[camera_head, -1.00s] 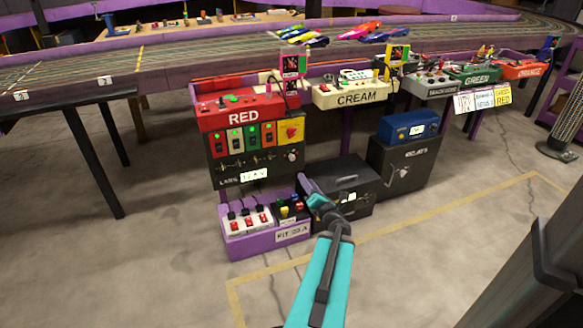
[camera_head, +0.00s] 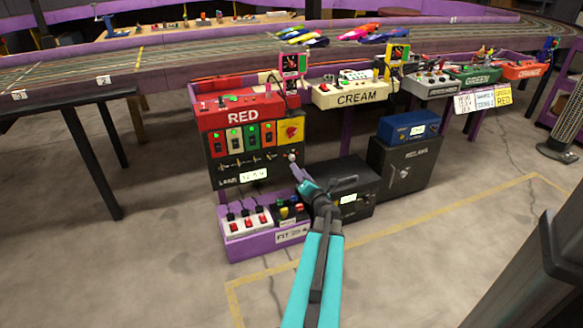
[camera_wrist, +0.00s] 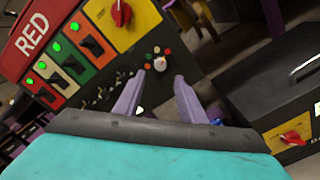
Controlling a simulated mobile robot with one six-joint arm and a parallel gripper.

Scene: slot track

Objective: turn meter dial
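The red control stand (camera_head: 243,116) has a dark lower panel. A small pale round knob (camera_head: 292,157), which looks like the meter dial, sits at that panel's right side. In the wrist view the knob (camera_wrist: 159,64) has small red, green and white dots around it. My gripper (camera_head: 297,170) is just below and in front of the knob. In the wrist view its two purple fingers (camera_wrist: 159,76) are apart with nothing between them. The knob shows just beyond the fingertips, between them in the picture. I see no contact.
A yellow panel (camera_head: 291,130) with a red knob is just above. A purple kit tray (camera_head: 265,248) with switches is below. A black case (camera_head: 345,190) stands close on the right, and its red knob shows in the wrist view (camera_wrist: 291,138). Open floor lies in front.

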